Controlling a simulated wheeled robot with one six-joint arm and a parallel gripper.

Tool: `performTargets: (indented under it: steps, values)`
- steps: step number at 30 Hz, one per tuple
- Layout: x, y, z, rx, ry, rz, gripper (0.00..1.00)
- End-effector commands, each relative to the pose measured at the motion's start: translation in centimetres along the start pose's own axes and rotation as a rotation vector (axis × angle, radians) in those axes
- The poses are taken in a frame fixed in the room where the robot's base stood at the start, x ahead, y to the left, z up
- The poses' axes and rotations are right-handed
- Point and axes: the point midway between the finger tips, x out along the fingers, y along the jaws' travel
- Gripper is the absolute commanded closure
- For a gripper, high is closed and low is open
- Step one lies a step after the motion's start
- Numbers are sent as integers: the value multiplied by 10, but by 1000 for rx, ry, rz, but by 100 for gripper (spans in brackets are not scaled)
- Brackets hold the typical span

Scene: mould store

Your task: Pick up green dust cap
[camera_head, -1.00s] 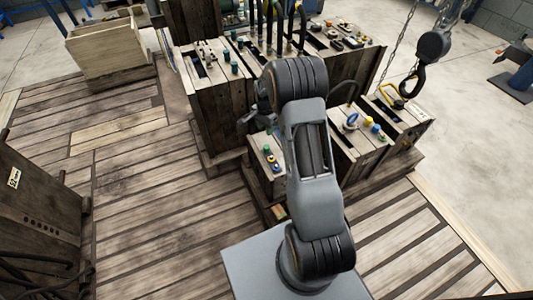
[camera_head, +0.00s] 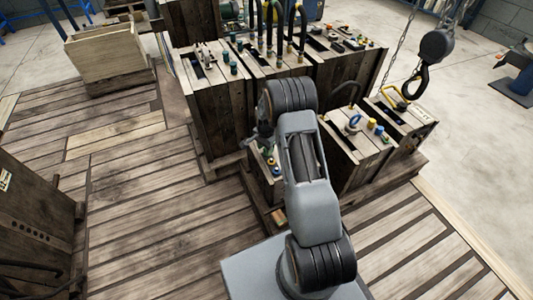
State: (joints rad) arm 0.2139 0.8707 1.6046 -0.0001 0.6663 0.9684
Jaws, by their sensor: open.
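My gripper (camera_head: 256,143) hangs at the left of my arm, over the small front wooden mould. It is open, though its fingers are small and dark here. A small green cap (camera_head: 268,151) shows on top of that front mould (camera_head: 258,178), just below and right of the gripper, partly covered by it. Other green caps (camera_head: 233,68) stand on the tall mould behind, apart from the gripper. I cannot tell from the picture which green cap the task names. No cap shows between the fingers.
Tall wooden moulds (camera_head: 219,110) stand close behind the gripper. A mould with blue and yellow fittings (camera_head: 372,123) is right of my arm. A crane hook (camera_head: 414,82) hangs at the right. The plank floor (camera_head: 150,200) at left is clear.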

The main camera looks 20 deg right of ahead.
Motion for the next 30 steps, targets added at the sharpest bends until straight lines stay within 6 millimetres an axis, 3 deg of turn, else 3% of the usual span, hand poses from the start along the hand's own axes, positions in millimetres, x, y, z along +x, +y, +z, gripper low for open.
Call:
performTargets:
  steps: [3, 10, 21, 30]
  values:
    - [16, 0, 0, 0, 0, 0, 58]
    - [16, 0, 0, 0, 1, 0, 58]
    - [16, 0, 0, 0, 1, 0, 92]
    - [14, 0, 0, 0, 1, -1, 92]
